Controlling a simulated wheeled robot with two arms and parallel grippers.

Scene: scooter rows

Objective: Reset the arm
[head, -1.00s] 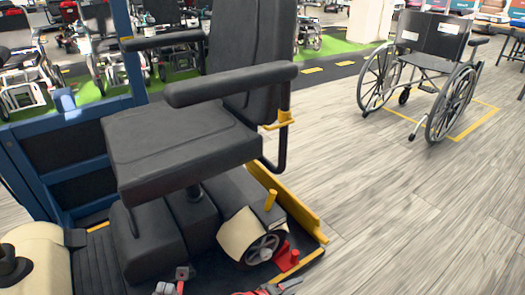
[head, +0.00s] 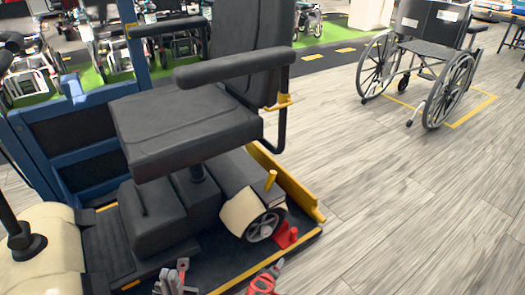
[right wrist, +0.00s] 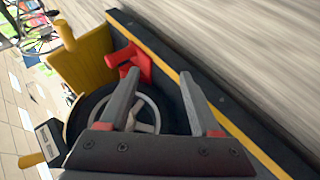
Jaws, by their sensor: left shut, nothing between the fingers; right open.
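A mobility scooter with a black padded seat (head: 185,120) and armrests stands on a dark, yellow-edged platform (head: 118,262). My left gripper (head: 174,276) is low in the head view, in front of the scooter's base, shut and empty. My right gripper (right wrist: 160,74) is open in the right wrist view, its two grey fingers apart with nothing held. It points toward the scooter's wheel (right wrist: 150,110) and a red fitting (right wrist: 130,60) at the platform edge. Red and grey parts at the bottom of the head view appear to be this gripper; they are partly cut off.
A blue frame (head: 85,110) stands at the left of the platform. A yellow rail (head: 290,185) runs along its right side. An empty wheelchair (head: 425,55) stands at the upper right. More wheelchairs line the back. The wood floor (head: 400,210) at right is clear.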

